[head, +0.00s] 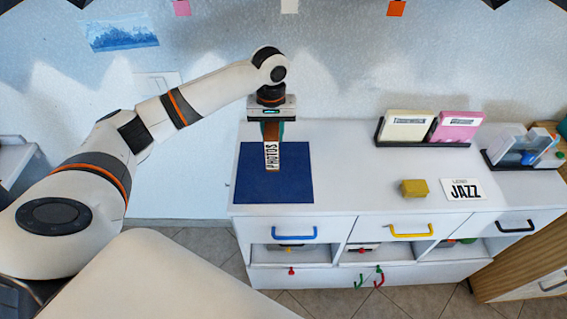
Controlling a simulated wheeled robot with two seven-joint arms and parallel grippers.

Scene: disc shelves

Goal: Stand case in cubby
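My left gripper (272,131) points down over the left part of the white cabinet, its teal fingers on either side of the brown top of a narrow case (272,156). The fingers look shut on it. The case is upright and its white label reads PHOTOS. It is in front of or over a dark blue mat (295,188); I cannot tell whether its lower end touches the mat. Open cubbies lie under the drawers: a left one (315,255), a middle one and a right one, each with things partly visible inside. My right gripper is not in view.
The white cabinet top (340,180) is clear between the mat and a yellow block (413,188). A JAZZ card (464,189) lies right of the block. A black rack (425,144) with cream and pink cases stands behind. Blue (294,236), yellow (411,233) and black drawer handles stick out in front.

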